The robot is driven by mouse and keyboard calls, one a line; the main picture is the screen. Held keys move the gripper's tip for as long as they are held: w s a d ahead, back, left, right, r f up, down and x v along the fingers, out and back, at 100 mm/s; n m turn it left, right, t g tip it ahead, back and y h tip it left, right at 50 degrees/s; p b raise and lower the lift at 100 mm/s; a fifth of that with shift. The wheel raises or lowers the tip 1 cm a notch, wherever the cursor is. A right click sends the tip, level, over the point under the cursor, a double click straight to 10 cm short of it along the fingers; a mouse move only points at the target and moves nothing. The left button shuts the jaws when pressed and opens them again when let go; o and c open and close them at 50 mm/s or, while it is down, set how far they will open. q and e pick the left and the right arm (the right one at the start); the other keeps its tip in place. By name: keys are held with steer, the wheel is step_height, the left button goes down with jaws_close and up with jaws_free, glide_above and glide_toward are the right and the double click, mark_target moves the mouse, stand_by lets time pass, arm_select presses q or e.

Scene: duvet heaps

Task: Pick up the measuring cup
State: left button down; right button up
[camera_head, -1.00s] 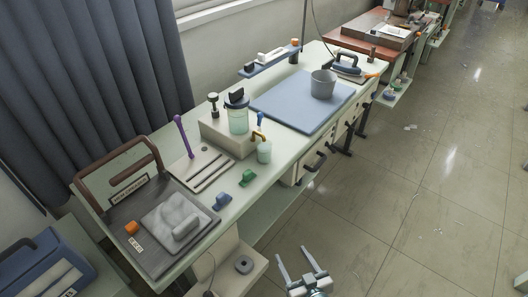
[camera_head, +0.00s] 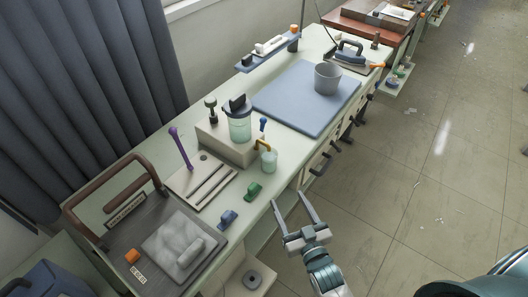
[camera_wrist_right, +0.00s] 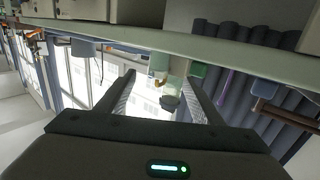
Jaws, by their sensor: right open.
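A small pale-green see-through cup (camera_head: 269,161) with a yellow-orange handle stands near the table's front edge; it is the likeliest measuring cup. A larger grey cup (camera_head: 327,78) stands on the blue mat farther back. My right gripper (camera_head: 292,198) is open and empty, just off the table's front edge, nearer the camera than the small cup and apart from it. In the right wrist view the scene is upside down, and the jar and small cup show between and beyond the open fingers (camera_wrist_right: 160,76). My left gripper is not in view.
A lidded jar (camera_head: 238,122) on a beige block stands behind the small cup. A green clip (camera_head: 254,190) and a blue clip (camera_head: 228,218) lie along the front edge. The blue mat (camera_head: 300,100) is mostly clear. Drawer handles stick out below the tabletop.

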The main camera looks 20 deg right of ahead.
steer(key=b, duration=0.4)
glide_toward(272, 168)
steer(key=w, duration=0.4)
steer(key=shift+w+a+f, duration=0.1)
steer(key=shift+a+f, duration=0.05)
steer(key=shift+f, duration=0.2)
steer(key=shift+w, duration=0.7)
steer(key=shift+w+a+b, duration=0.15)
steer(key=shift+w+b, duration=0.35)
steer(key=shift+w, duration=0.5)
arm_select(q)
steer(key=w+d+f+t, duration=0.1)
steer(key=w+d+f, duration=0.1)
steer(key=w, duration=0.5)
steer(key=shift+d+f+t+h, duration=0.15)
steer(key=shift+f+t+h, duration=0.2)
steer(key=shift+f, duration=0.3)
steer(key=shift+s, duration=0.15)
arm_select(e)
steer(key=shift+r, duration=0.1)
